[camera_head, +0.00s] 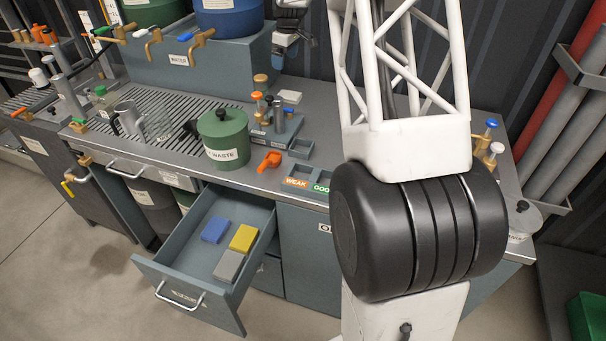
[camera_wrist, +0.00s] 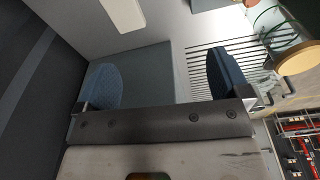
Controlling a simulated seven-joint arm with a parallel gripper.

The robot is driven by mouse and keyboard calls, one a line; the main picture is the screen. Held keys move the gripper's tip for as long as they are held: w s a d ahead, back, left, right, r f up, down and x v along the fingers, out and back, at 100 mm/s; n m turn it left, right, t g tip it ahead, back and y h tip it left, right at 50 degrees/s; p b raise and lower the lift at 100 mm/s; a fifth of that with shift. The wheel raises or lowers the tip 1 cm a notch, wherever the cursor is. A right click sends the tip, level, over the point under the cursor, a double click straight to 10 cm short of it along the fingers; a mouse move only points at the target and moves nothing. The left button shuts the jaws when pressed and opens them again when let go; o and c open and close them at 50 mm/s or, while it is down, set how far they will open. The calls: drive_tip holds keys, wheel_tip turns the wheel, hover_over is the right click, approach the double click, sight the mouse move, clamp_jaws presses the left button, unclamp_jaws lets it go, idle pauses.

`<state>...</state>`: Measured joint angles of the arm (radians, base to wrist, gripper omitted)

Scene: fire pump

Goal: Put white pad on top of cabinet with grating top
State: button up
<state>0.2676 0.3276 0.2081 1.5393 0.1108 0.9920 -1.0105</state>
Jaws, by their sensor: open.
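A small white pad (camera_head: 290,97) lies on the grey countertop behind the tap fittings. A pale flat piece at the top edge of the wrist view (camera_wrist: 122,13) looks like this pad. My gripper (camera_head: 291,48) is beside the raised blue-grey tank stand, above and behind the pad, partly cut off by the picture edge. In the wrist view my gripper (camera_wrist: 166,80) has its two blue fingers wide apart with nothing between them. A slotted grating (camera_head: 160,142) is set in the counter's left part; it also shows in the wrist view (camera_wrist: 203,85). Another grating-topped cabinet (camera_head: 40,122) stands farther left.
An open drawer (camera_head: 165,262) holds blue, yellow and grey pads. Brass taps (camera_head: 196,42) jut from the tanks. An orange piece (camera_head: 271,160) lies near the front edge.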

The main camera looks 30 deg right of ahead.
drive_tip(key=s+a+r+m, duration=0.1)
drive_tip(key=s+a+r, duration=0.35)
drive_tip(key=s, duration=0.45)
drive_tip(key=s+a+r+m, duration=0.2)
drive_tip(key=s+a+r, duration=0.25)
drive_tip(key=s, duration=0.45)
drive_tip(key=s+a+r+m, duration=0.1)
drive_tip(key=s+a+r, duration=0.2)
drive_tip(key=s+a, duration=0.5)
drive_tip(key=s+a+f+m, duration=0.2)
drive_tip(key=s, duration=1.4)
drive_tip(key=s+a+f+m+t+h, duration=0.1)
drive_tip(key=s+a+f+m, duration=0.1)
drive_tip(key=s, duration=1.4)
drive_tip(key=shift+s+a+f, duration=0.2)
drive_tip(key=shift+a+f, duration=0.3)
drive_tip(key=shift+f, duration=0.3)
